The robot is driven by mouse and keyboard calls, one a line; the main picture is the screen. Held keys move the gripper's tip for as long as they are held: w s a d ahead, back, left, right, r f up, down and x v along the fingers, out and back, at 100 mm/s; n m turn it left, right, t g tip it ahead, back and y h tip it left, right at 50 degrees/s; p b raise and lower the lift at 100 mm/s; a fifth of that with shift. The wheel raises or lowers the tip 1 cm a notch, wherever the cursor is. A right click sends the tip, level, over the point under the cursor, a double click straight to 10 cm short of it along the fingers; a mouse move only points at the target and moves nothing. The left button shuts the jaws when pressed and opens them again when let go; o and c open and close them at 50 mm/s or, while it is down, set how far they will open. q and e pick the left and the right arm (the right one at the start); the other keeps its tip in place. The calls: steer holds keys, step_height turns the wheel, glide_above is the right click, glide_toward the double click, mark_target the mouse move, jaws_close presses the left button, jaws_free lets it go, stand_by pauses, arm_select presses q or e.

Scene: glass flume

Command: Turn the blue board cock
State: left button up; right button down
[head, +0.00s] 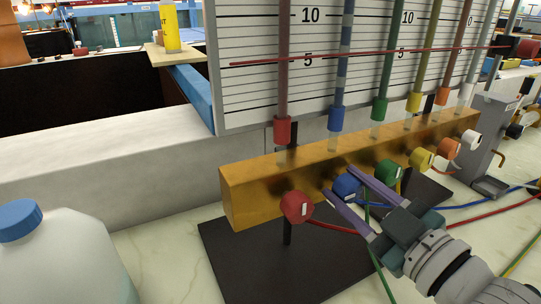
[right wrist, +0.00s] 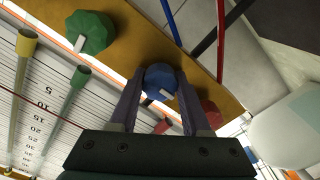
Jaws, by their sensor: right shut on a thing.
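The blue board cock (head: 346,187) is a round knob with a white mark on the front of the brass manifold bar (head: 262,182). My right gripper (head: 338,182) comes in from the lower right, with one purple finger on each side of the blue cock. In the right wrist view the blue cock (right wrist: 160,82) sits between the two fingertips (right wrist: 158,80), and the gripper is shut on it. Its white mark lies slanted there. The red cock (head: 297,207) is to its left and the green cock (head: 388,172) to its right in the head view. My left gripper is not in view.
Yellow (head: 420,159), orange (head: 447,148) and white (head: 471,140) cocks continue along the bar. Glass tubes rise before a scaled board (head: 245,98). Coloured hoses cross the bench at right. A white jug (head: 65,262) with a blue cap stands front left.

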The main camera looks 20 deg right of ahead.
steer(key=shift+c, duration=1.9)
jaws_free()
steer(key=s, duration=1)
steer(key=shift+d, duration=0.35)
steer(key=shift+w, duration=0.1)
